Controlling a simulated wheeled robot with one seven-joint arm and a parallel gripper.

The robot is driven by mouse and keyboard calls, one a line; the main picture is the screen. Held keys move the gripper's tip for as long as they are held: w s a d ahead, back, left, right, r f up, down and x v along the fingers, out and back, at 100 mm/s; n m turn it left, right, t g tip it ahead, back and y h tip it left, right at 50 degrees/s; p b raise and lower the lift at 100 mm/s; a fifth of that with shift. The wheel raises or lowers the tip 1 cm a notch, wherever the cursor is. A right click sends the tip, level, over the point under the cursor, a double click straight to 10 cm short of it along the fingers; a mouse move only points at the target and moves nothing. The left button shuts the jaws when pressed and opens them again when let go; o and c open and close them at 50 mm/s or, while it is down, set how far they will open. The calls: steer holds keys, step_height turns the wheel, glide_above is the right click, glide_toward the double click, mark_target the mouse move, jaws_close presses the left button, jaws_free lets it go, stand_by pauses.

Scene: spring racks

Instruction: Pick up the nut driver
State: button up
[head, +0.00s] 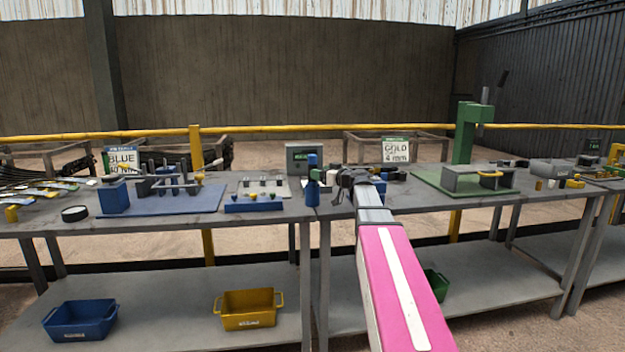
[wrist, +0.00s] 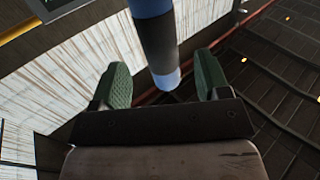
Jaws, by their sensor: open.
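The nut driver appears to be the upright blue cylinder with a dark band (head: 313,198) near the front edge of the middle table, at the seam between two tables. In the wrist view the blue and dark cylinder (wrist: 158,40) comes down from the top, and its lighter blue end lies between the fingers. My gripper (head: 322,177) reaches it from the right in the head view and partly covers it. In the wrist view my gripper (wrist: 163,85) is open, with a green finger pad on each side of the cylinder and a visible gap to both.
A blue block with small parts (head: 254,204) stands just left of the cylinder. A grey box with a display (head: 298,158) stands behind it. A green press (head: 465,140) is at right, and a blue fixture board (head: 165,203) is at left. Bins sit on the lower shelf.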

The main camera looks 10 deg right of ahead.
steer(key=x, duration=0.5)
steer(key=c, duration=1.2)
steer(key=shift+r, duration=0.1)
